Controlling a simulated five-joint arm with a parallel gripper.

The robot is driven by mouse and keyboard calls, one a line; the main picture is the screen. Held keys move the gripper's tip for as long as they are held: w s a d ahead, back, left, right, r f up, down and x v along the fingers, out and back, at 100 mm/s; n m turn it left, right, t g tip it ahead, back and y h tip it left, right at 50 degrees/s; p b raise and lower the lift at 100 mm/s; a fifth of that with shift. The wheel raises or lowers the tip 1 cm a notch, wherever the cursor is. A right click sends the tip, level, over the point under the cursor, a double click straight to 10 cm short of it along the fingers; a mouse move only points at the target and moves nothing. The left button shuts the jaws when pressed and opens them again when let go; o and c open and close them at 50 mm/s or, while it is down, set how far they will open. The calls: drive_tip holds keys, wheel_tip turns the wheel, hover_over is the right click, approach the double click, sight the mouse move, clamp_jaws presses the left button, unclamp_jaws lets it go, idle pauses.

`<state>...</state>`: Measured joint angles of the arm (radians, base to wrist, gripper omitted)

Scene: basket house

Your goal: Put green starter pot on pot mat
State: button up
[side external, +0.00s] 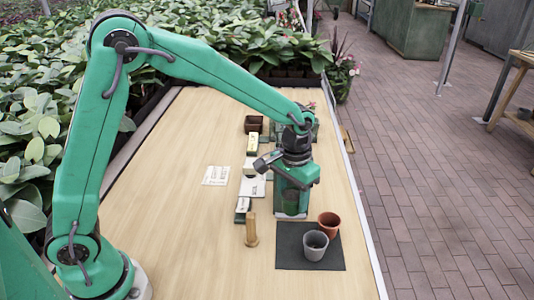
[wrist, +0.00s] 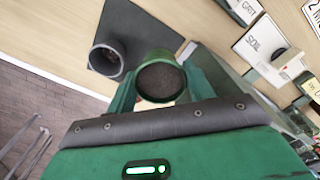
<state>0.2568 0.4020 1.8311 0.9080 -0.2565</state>
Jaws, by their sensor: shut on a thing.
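My gripper (side external: 291,208) is shut on the green starter pot (wrist: 158,60), which is filled with dark soil and sits between the fingers in the wrist view. In the side view my gripper is just behind the far edge of the dark pot mat (side external: 291,259), and the held pot is hard to tell from the green gripper. The mat also shows at the upper left of the wrist view (wrist: 134,25). A grey pot (side external: 315,246) and a terracotta pot (side external: 329,224) stand on the mat's right part. The terracotta pot is not clear in the wrist view.
An upright wooden tool (side external: 251,230) stands left of the mat. Seed packets and labels (side external: 216,175) lie behind it, with a brown pot (side external: 253,124) farther back. The mat's left part is bare. The table's right edge (side external: 366,235) runs close beside the mat.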

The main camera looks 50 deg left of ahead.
drive_tip(key=shift+f, duration=0.25)
drive_tip(key=shift+f, duration=3.3)
drive_tip(key=shift+f, duration=0.25)
drive_tip(key=o, duration=1.5)
drive_tip(key=shift+r, duration=0.25)
drive_tip(key=shift+r, duration=2.25)
drive_tip(key=shift+r, duration=0.2)
